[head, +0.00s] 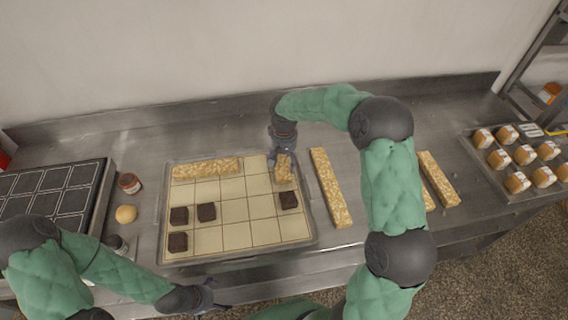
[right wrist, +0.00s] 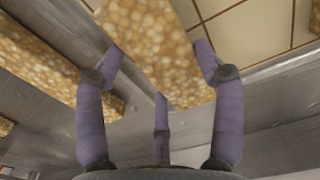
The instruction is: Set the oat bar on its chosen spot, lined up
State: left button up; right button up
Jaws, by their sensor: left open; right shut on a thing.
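A pale gridded tray (head: 235,212) lies on the steel counter. My right gripper (head: 281,150) is shut on an oat bar (head: 285,171) over the tray's far right corner. In the right wrist view the oat bar (right wrist: 158,35) sits between the purple fingers, with grid cells beside it. I cannot tell whether it touches the tray. Another oat bar (head: 207,169) lies along the tray's far left edge. Several dark brown squares sit in cells, one of them (head: 288,200) nearer than the held bar. My left gripper (head: 208,297) is open and empty, low, in front of the tray.
A long oat bar (head: 330,187) lies just right of the tray. More bars (head: 438,178) lie beyond my right arm. A dark gridded tray (head: 55,190), a jar (head: 129,183) and a round bun (head: 126,214) stand left. A tray of wrapped goods (head: 500,158) is far right.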

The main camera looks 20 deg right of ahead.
aim_at(284, 162)
jog(key=shift+f, duration=0.65)
jog(key=shift+s+r, duration=0.1)
jog(key=shift+s, duration=0.05)
jog(key=shift+f, duration=0.2)
jog(key=o, duration=1.2)
jog(key=shift+r+p, duration=0.85)
jog(key=shift+r, duration=3.1)
